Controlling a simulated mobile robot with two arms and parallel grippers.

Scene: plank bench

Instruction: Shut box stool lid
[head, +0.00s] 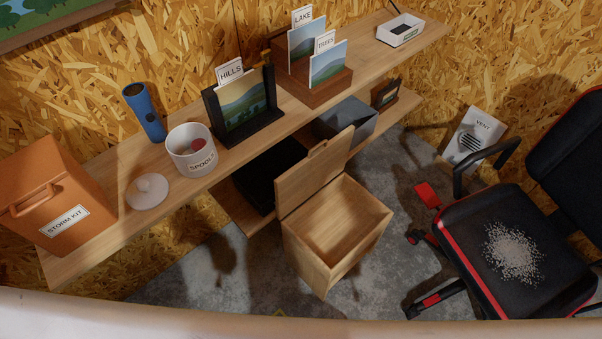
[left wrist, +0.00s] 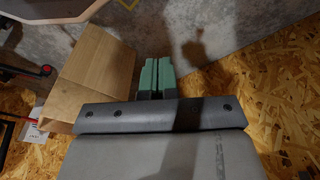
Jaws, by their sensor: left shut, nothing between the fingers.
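The box stool (head: 322,252) is a light wooden open-topped box standing on the grey floor beside the plank bench. Its lid (head: 312,177) stands raised along the bench side, with a cut-out at its top edge, and the empty inside shows. My left gripper (left wrist: 157,75) has green fingers pressed together with nothing between them. In the left wrist view a light wooden box, likely the box stool (left wrist: 98,75), is just left of the fingers; I cannot tell whether they touch. Neither gripper shows in the head view.
The plank bench (head: 105,225) holds an orange storm kit box (head: 52,192), a white spools pot (head: 190,152), a blue cylinder (head: 146,112) and picture cards. A black office chair (head: 515,240) stands right of the stool. Some grey floor (head: 375,270) between them is clear.

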